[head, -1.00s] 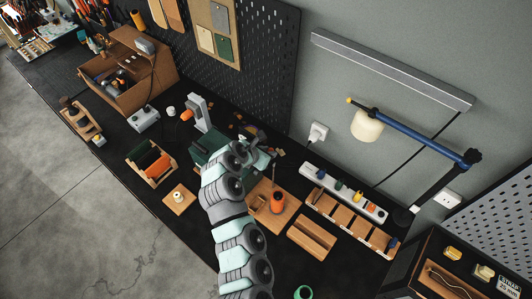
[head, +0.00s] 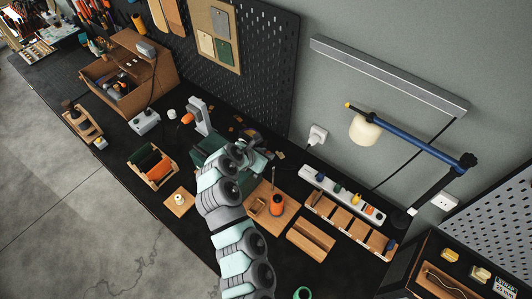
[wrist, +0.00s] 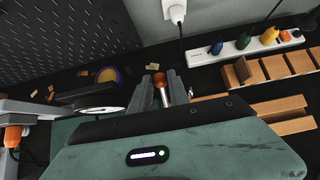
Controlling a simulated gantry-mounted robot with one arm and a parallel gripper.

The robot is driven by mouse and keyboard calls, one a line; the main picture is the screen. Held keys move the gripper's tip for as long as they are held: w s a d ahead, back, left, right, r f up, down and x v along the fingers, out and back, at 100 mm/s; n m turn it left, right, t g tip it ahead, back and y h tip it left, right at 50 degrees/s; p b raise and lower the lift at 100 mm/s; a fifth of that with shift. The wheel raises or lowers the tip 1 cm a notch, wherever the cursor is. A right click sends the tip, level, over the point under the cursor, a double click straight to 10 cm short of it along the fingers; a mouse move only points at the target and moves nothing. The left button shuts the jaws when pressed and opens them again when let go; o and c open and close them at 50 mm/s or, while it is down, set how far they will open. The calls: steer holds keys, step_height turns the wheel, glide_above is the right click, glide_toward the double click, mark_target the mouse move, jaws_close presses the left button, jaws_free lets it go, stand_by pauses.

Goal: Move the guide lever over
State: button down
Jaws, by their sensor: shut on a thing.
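The lever's lower end is hidden. In the head view my gripper (head: 257,152) is at the press's right side, and the lever cannot be made out.
A grey arm with a round dial (wrist: 98,110) and an orange knob (wrist: 13,136) are left in the wrist view. A power strip (head: 342,194) and wooden bin row (head: 350,225) stand to the right. A wooden block with an orange spool (head: 277,204) is close to my arm.

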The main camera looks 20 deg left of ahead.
steer(key=shift+p+v, duration=0.5)
steer(key=shift+v, duration=0.35)
steer(key=shift+s+a+r, duration=0.1)
steer(key=shift+s, duration=0.4)
steer(key=shift+s+a+r+p, duration=0.15)
steer(key=shift+s+r+p, duration=0.05)
steer(key=shift+s, duration=0.2)
steer(key=shift+s+a+r+p, duration=0.15)
steer(key=shift+s+r+p, duration=0.05)
steer(key=shift+s, duration=0.15)
steer(key=shift+s+a, duration=0.1)
steer(key=shift+s, duration=0.45)
